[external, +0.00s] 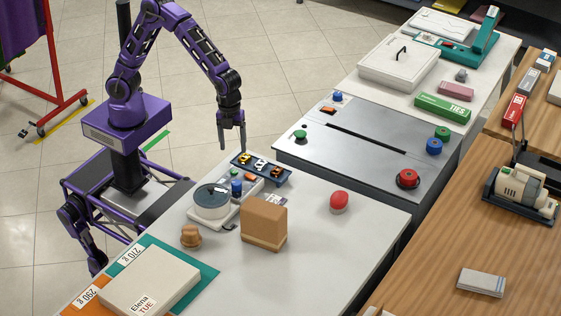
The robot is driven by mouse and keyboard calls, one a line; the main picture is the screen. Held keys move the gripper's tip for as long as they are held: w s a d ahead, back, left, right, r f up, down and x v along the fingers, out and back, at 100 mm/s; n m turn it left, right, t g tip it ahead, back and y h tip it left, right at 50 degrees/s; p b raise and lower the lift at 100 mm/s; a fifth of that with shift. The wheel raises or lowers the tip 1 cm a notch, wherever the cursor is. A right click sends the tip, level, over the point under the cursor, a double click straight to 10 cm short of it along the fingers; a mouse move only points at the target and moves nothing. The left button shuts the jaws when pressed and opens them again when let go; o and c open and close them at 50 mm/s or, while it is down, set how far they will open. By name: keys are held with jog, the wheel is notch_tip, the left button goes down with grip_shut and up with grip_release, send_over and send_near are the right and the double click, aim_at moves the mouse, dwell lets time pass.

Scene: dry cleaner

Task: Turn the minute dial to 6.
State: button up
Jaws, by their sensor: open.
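My gripper (231,146) points down with its two fingers apart and nothing between them. It hangs above the far left edge of the white table, over or just behind a dark tray. A white device stands on this table, with a round drum (211,205) with a grey-green top, a blue knob (237,187) and a small orange part. My gripper is apart from it. A metal panel to the right carries green, blue and red knobs, including a red one (407,178). No numbers are readable, so I cannot tell which part is the minute dial or its setting.
The dark tray (282,181) holds several small coloured items. A brown block (264,221), a tan knob-like piece (191,236) and a red domed object (339,201) stand on the white table. The table's right part is clear.

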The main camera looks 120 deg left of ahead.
jog(key=shift+r, duration=1.55)
